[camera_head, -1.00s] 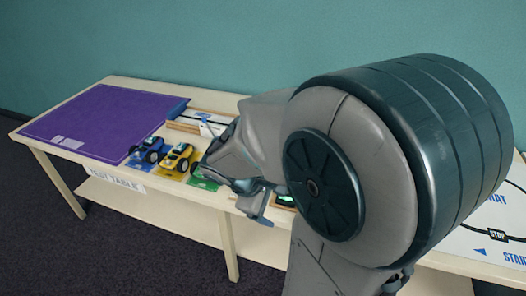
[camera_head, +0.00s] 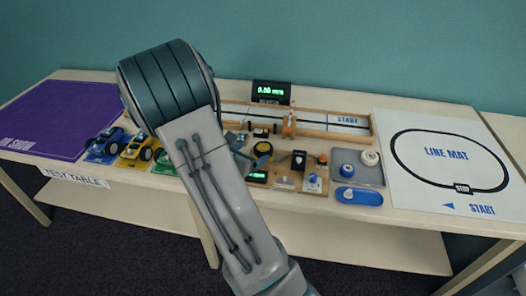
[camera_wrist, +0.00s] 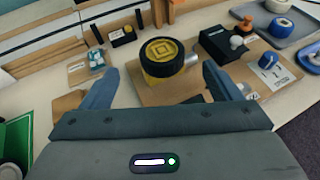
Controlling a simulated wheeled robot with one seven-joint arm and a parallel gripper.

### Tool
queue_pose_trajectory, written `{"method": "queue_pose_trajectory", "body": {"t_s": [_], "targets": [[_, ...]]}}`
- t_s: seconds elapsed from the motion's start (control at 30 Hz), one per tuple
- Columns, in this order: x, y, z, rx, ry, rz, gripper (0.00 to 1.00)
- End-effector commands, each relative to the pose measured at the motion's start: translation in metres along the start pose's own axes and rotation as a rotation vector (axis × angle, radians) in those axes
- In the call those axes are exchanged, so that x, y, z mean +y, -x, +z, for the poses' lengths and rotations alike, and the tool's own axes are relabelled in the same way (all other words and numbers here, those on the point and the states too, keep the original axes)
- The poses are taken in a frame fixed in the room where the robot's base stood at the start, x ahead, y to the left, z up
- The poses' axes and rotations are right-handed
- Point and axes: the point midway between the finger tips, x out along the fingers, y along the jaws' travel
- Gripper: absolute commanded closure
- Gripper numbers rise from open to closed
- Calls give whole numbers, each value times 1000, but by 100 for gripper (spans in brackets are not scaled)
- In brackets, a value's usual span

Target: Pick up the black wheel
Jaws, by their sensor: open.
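The black wheel (camera_wrist: 163,50) has a yellow hub and sits on top of a yellow block (camera_wrist: 165,75) on a wooden board in the wrist view. It also shows in the head view (camera_head: 263,149), just right of my gripper. My gripper (camera_wrist: 158,84) is open and empty. Its two fingers stand to the left and right of the wheel in the wrist view, nearer the camera, with the wheel beyond the gap between them. In the head view my arm hides most of my gripper.
A black box with a knob (camera_head: 298,160) stands right of the wheel. A grey tray (camera_head: 374,176) and the line mat (camera_head: 440,168) lie farther right. A wooden track (camera_head: 350,133) runs behind. Toy cars (camera_head: 138,149) stand at left, partly near my arm.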

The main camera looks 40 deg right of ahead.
Motion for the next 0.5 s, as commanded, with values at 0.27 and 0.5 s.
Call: {"method": "queue_pose_trajectory", "body": {"t_s": [0.27,0.5], "targets": [[-1,-30,0,0,-2,-2,16],[-4,-61,1,0,-2,-4,16]]}}
